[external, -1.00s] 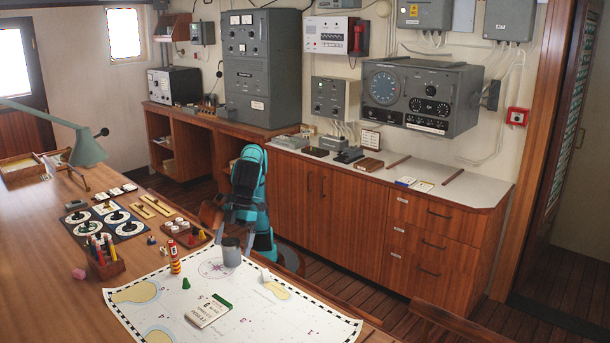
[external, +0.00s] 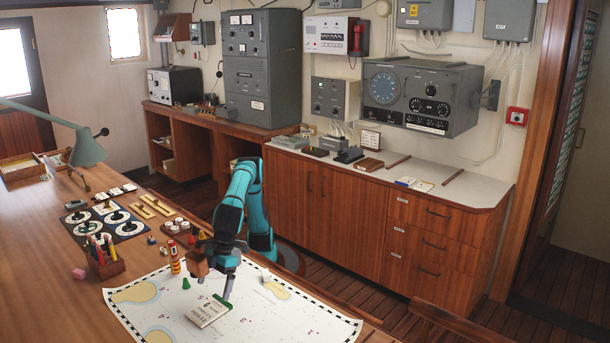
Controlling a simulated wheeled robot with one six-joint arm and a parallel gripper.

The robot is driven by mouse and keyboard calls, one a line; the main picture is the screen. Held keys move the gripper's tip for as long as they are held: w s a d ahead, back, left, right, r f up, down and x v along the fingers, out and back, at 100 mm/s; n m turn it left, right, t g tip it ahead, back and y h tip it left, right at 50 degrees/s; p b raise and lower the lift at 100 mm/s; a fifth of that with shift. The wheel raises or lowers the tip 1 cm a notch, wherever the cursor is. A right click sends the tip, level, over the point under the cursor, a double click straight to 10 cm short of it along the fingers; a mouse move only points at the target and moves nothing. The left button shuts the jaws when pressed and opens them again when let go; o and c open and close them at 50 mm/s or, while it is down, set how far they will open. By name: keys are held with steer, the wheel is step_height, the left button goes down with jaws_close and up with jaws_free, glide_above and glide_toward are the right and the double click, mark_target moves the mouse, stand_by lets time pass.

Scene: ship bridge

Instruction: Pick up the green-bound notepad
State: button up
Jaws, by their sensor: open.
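The green-bound notepad (external: 207,313) lies on the white chart (external: 275,318), near the front of the desk. Its cover is pale with dark lettering, and its green edge faces my arm. My gripper (external: 226,288) is open and points down at the notepad's green edge, from the far side. A dark finger hides part of that edge. I cannot tell whether it touches the pad or hangs just above it. Nothing shows held in the gripper.
A pen holder (external: 104,265) and a tray of dials (external: 107,222) sit further left. The chart's right part is mostly clear.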

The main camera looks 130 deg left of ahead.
mark_target(210, 309)
steer(key=shift+w+x, duration=0.15)
steer(key=shift+x, duration=1.4)
steer(key=shift+w+x, duration=0.15)
steer(key=shift+x, duration=1.4)
steer(key=shift+d, duration=0.1)
steer(key=c, duration=1)
